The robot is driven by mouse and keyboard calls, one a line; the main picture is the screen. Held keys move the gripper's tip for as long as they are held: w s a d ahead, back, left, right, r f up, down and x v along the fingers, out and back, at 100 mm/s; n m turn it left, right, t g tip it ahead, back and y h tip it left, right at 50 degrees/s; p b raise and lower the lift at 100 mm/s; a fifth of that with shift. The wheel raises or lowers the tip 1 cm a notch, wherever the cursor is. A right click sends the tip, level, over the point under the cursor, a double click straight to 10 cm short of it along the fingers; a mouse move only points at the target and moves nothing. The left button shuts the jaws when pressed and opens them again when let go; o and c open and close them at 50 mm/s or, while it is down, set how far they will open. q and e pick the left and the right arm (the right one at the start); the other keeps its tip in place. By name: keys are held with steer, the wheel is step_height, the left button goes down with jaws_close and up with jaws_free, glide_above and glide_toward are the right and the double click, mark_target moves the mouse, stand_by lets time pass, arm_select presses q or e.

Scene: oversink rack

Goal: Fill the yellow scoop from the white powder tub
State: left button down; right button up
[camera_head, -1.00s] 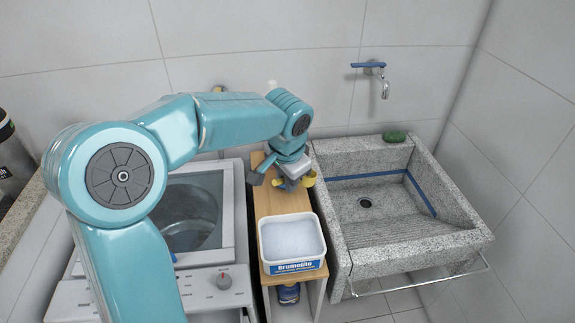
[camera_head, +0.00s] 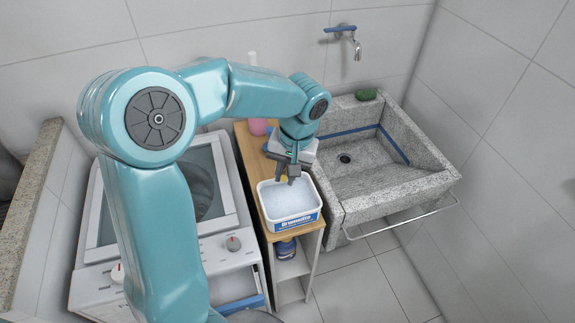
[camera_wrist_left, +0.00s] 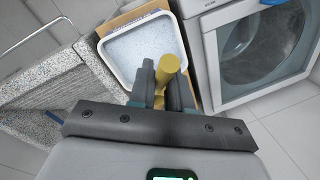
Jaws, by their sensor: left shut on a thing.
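The white tub (camera_head: 310,221) with a blue label band stands on the wooden shelf top, filled with white powder (camera_head: 289,200). My left gripper (camera_head: 290,180) points down at the tub's back edge and is shut on the yellow scoop (camera_wrist_left: 167,68). In the head view only a bit of the scoop (camera_head: 284,178) shows beside the fingers. In the left wrist view the gripper (camera_wrist_left: 160,82) holds the scoop between its fingers, in front of the tub (camera_wrist_left: 112,75). I cannot tell whether the scoop touches the powder or what is in it. My right gripper is out of view.
A washing machine (camera_head: 235,243) stands left of the narrow wooden shelf (camera_head: 250,150). A granite sink (camera_head: 385,185) with a towel bar stands at the right. A pink bottle (camera_head: 259,127) is behind my gripper. A blue container (camera_head: 286,249) sits below the tub.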

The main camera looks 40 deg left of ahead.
arm_select(q)
steer(key=shift+w+d+f+b, duration=0.2)
steer(key=shift+f+b, duration=0.25)
steer(key=shift+f, duration=0.2)
steer(key=shift+g+h, duration=0.3)
steer(key=shift+g, duration=0.3)
steer(key=f+b, duration=0.1)
steer(key=f, duration=0.2)
steer(key=f+b, duration=0.2)
steer(key=f, duration=0.1)
steer(key=f+b, duration=0.1)
steer(key=f, duration=0.2)
steer(key=shift+w+a, duration=0.2)
steer(key=shift+a, duration=0.05)
steer(key=shift+f, duration=0.2)
steer(key=shift+f+b, duration=0.4)
steer(key=shift+b, duration=0.1)
steer(key=s+p+v, duration=0.1)
steer(key=p+v, duration=0.5)
steer(key=v, duration=0.2)
steer(key=shift+s+a+r, duration=0.25)
steer(key=shift+s+r, duration=0.1)
steer(key=shift+s, duration=0.05)
stand_by(0.5)
